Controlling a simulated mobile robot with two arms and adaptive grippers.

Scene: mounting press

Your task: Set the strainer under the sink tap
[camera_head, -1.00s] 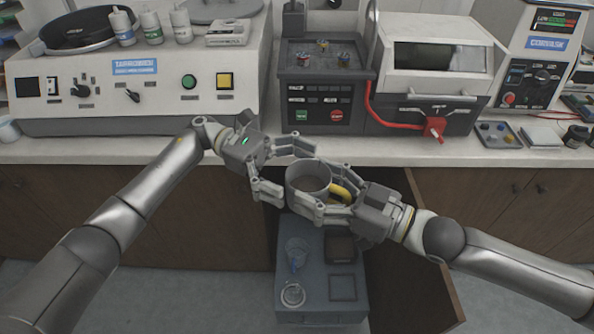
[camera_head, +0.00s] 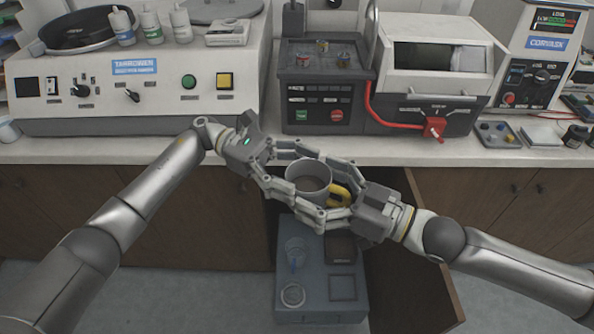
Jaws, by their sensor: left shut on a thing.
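A grey round cup-shaped vessel (camera_head: 308,184) with a yellow handle (camera_head: 339,195) is held in the air in front of the counter. I cannot tell whether it is the strainer. My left gripper (camera_head: 302,168) is shut on it from the left, with fingers along its far and near sides. My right gripper (camera_head: 328,190) is at its right side, by the handle, with fingers overlapping those of the left. Whether the right one still grips is unclear. No sink or tap shows.
Below the hands is an open drawer or cabinet with a grey tray (camera_head: 320,310) holding a clear glass (camera_head: 295,250) and a ring (camera_head: 292,294).

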